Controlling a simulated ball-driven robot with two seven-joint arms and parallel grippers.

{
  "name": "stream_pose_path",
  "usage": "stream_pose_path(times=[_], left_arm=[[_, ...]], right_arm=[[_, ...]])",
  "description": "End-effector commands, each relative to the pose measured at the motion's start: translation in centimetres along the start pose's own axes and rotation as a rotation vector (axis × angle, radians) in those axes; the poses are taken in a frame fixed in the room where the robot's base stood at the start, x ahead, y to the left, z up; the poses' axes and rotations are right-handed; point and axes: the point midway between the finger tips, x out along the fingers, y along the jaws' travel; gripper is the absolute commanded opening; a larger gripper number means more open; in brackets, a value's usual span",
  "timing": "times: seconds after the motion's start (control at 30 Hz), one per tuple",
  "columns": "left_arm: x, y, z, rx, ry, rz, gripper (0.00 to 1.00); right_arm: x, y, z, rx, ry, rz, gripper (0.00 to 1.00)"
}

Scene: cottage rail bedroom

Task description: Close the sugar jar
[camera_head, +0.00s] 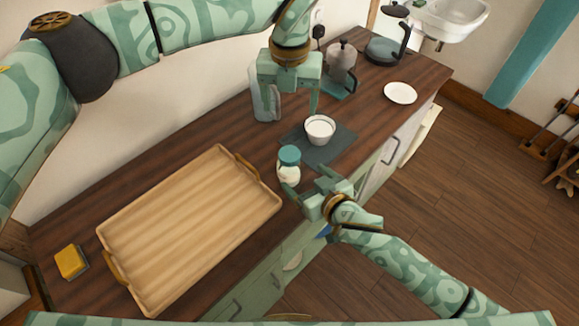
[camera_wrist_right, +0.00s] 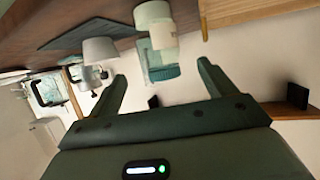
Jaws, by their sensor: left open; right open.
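The sugar jar (camera_head: 289,171) stands upright on the dark wooden counter, with white contents and a teal lid (camera_head: 289,155) on top. I cannot tell whether the lid is fully seated. In the right wrist view the jar (camera_wrist_right: 163,36) appears upside down, beyond the fingers, with its teal lid (camera_wrist_right: 164,73) lower in the picture. My right gripper (camera_head: 307,181) is open and empty, close beside the jar at the counter's front edge. My left gripper (camera_head: 290,105) is open and empty, higher up behind the jar, near the white bowl.
The white bowl (camera_head: 320,127) stands on a dark mat (camera_head: 333,151) right of the jar. A glass vessel (camera_head: 257,92) stands behind. A large wooden tray (camera_head: 190,225) fills the left counter. A moka pot (camera_head: 341,62), kettle (camera_head: 385,50) and white plate (camera_head: 400,93) are farther right.

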Motion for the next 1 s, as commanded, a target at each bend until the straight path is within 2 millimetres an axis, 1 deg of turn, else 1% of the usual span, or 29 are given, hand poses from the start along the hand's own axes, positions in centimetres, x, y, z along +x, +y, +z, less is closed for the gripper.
stream_pose_path(times=[0.03,0.1,0.2,0.33,0.5,1.0], left_arm=[[-0.6,0.0,0.0,0.000,-0.002,0.000,0.74],[-0.9,0.0,0.0,0.000,-0.003,0.001,0.74],[-1.3,0.0,0.0,0.000,-0.004,0.001,0.74],[-1.5,0.0,-0.1,0.000,-0.004,0.001,0.74],[-1.6,0.0,-0.1,0.000,-0.004,0.001,0.74],[-1.6,0.0,-0.1,0.000,-0.004,0.001,0.74]], right_arm=[[-1.3,0.0,-0.1,0.001,-0.001,0.000,0.83],[-2.8,0.0,-0.1,0.001,-0.001,-0.001,0.83],[-4.5,0.0,-0.1,0.001,-0.001,0.000,0.83],[-6.0,0.0,0.0,0.001,-0.001,0.000,0.83],[-6.7,0.0,0.0,0.000,0.000,0.000,0.83],[-6.7,0.0,0.0,0.000,0.000,0.000,0.83]])
